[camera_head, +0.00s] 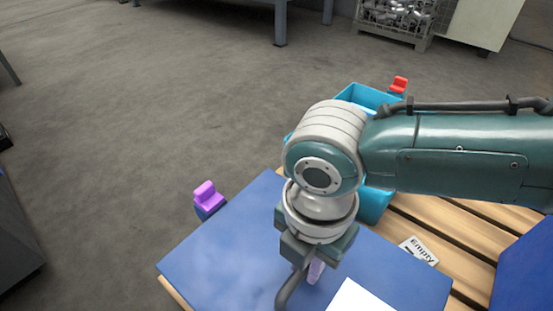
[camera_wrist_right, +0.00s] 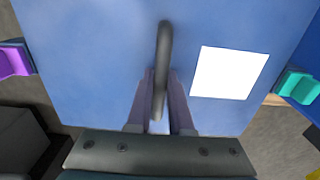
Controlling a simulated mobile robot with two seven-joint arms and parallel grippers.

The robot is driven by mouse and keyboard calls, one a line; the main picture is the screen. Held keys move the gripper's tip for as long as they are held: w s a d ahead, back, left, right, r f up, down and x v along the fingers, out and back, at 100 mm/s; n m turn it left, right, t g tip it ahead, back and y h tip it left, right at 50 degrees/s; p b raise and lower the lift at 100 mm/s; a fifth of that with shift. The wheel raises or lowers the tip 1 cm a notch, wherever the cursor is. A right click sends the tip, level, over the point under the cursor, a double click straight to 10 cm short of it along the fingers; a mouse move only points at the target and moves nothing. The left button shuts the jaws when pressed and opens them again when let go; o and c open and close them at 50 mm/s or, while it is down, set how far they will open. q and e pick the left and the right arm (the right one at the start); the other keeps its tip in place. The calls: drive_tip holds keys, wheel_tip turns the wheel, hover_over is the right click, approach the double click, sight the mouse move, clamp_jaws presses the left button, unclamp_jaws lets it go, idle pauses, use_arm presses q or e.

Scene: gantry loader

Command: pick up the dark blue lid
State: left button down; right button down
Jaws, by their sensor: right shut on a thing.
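The dark blue lid (camera_head: 215,262) is a flat panel at the bottom middle of the head view, lying over wooden slats. It has a dark bar handle and a white patch (camera_head: 358,298). My right gripper (camera_head: 314,272) points down over the lid and is shut on its handle (camera_head: 288,292). In the right wrist view the lid (camera_wrist_right: 90,60) fills most of the picture, and the handle (camera_wrist_right: 164,50) runs between the two fingers (camera_wrist_right: 160,112). I cannot tell whether the lid is clear of what lies under it. My left gripper is not in view.
A cyan crate (camera_head: 365,95) stands behind my right arm, partly hidden, near a red piece (camera_head: 399,84). A purple piece (camera_head: 206,193) is at the lid's left edge. A wooden pallet (camera_head: 470,232) with an "Empty" label (camera_head: 419,250) and another blue panel (camera_head: 528,270) are right.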

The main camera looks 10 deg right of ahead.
drive_tip(key=shift+r+p, duration=0.45)
drive_tip(key=shift+r, duration=0.1)
drive_tip(key=w+d+r+m+p, duration=0.25)
drive_tip(key=r+m+p, duration=0.65)
drive_tip(key=r+p, duration=2.05)
drive_tip(key=w+d+r+m+p, duration=0.25)
drive_tip(key=r+m+p, duration=1.05)
drive_tip(key=r, duration=2.8)
drive_tip(key=s+d+r+m+p, duration=0.1)
drive_tip(key=s+r+p, duration=0.2)
drive_tip(key=r+p, duration=1.6)
drive_tip(key=s+d+r+m+p, duration=0.1)
drive_tip(key=s+r+p, duration=0.2)
drive_tip(key=r+p, duration=1.6)
drive_tip(key=s+d+r+m+p, duration=0.1)
drive_tip(key=s+r+p, duration=0.2)
drive_tip(key=r+p, duration=1.6)
drive_tip(key=shift+r+m, duration=0.3)
drive_tip(key=shift+r, duration=0.35)
